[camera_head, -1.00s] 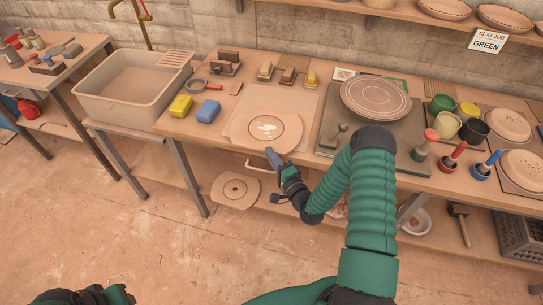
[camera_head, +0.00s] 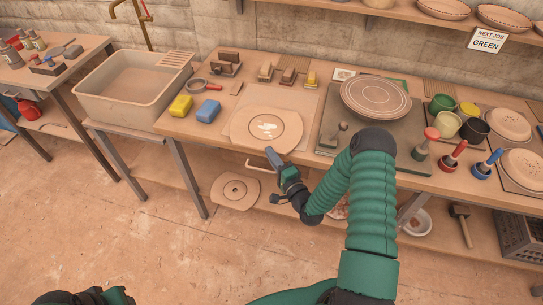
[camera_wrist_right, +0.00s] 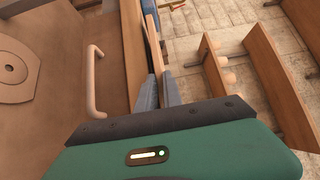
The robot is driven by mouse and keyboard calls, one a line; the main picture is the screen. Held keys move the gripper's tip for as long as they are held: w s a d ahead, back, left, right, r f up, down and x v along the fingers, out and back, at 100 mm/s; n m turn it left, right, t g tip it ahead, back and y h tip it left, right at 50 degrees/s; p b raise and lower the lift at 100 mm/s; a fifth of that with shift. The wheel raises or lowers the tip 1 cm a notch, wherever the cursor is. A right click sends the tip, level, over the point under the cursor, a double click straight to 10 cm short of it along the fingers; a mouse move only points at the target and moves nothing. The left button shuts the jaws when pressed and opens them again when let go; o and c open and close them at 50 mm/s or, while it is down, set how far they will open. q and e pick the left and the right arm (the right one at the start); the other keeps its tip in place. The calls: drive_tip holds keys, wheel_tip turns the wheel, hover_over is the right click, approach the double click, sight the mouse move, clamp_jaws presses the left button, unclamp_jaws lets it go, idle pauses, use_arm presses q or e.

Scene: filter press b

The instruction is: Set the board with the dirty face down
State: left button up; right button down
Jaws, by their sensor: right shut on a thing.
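In the right wrist view, the right gripper's fingers (camera_wrist_right: 160,93) close on a thin wooden edge (camera_wrist_right: 152,42), seen nearly edge-on. The board's underside is hidden in the head view. At the lower left of the head view only a dark and green part of me shows, with no left fingers visible.
A sheet-covered stand with a round plate (camera_head: 375,98) is right of the board. Yellow (camera_head: 180,106) and blue (camera_head: 208,111) sponges and a sink (camera_head: 132,88) are left. A drawer handle (camera_head: 258,167) is under the bench front. Colour pots and stamps stand at right.

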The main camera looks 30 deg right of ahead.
drive_tip(key=c, duration=1.4)
unclamp_jaws()
drive_tip(key=shift+s+a+f+g, duration=0.1)
drive_tip(key=shift+s+f+g, duration=0.1)
drive_tip(key=shift+f, duration=0.35)
drive_tip(key=shift+s+a+f+g, duration=0.1)
drive_tip(key=shift+s+f, duration=0.1)
drive_tip(key=shift+f, duration=0.3)
drive_tip(key=s+a+r+b, duration=0.1)
drive_tip(key=s, duration=1.5)
